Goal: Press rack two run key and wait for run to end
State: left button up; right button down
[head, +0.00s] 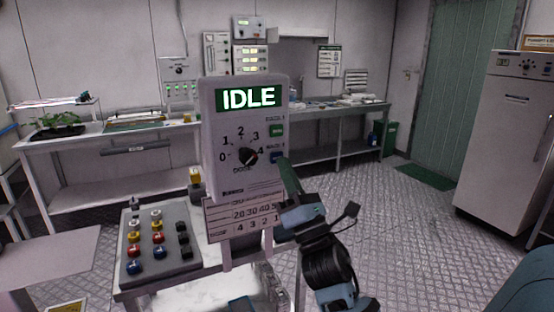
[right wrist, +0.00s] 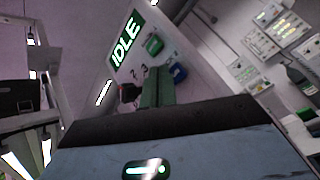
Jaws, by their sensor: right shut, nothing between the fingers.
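A pale control box (head: 225,140) stands upright in the middle of the head view. Its lit green display (head: 248,97) reads IDLE, also in the right wrist view (right wrist: 125,40). Below is a black dial (head: 248,157) with marks 0 to 4. On its right side are a green key (head: 277,130) and, under it, a blue key (head: 277,157); their small labels are too blurred to read. My right gripper (head: 287,168) is shut and empty, its green fingertips close beside the blue key (right wrist: 177,72). I cannot tell whether they touch it. My left gripper is not in view.
A grey panel with several coloured buttons (head: 178,225) lies left of the box. A numbered plate (head: 225,220) sits under it. A bench with a plant (head: 55,121) runs along the back wall. A white cabinet (head: 495,140) stands right. The floor at right is clear.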

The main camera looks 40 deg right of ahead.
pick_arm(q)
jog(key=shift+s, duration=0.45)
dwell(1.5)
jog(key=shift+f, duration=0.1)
pick_arm(e)
jog(key=shift+w, duration=0.15)
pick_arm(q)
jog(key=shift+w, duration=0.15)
pick_arm(e)
jog(key=shift+w+d, duration=0.15)
jog(key=shift+w, duration=0.15)
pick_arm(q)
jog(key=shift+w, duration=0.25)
